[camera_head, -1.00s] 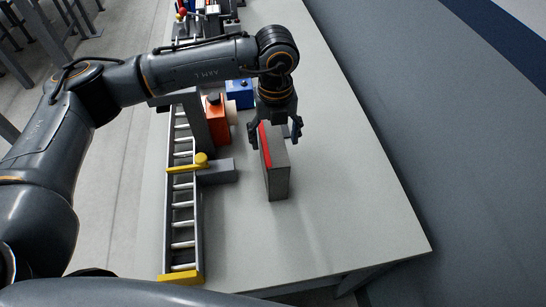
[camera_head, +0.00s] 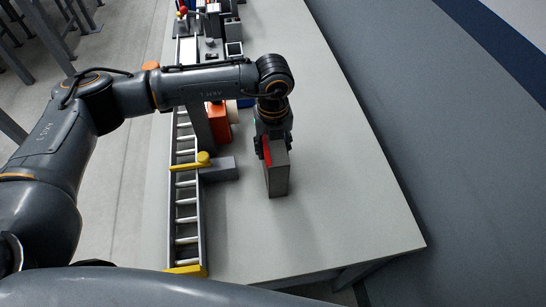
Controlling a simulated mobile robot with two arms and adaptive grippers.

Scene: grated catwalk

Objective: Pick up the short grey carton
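The short grey carton (camera_head: 278,181) stands upright on the grey table, with a red strip along its left top edge. My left gripper (camera_head: 273,147) comes down from above at the carton's far end. Its fingers are closed in against the carton's two sides, and the carton partly hides them. The carton's base appears to rest on the table. My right gripper is not in view.
A roller conveyor (camera_head: 187,215) with yellow ends runs along the table's left side. An orange container (camera_head: 218,122) stands behind. The table (camera_head: 350,200) is clear to the right.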

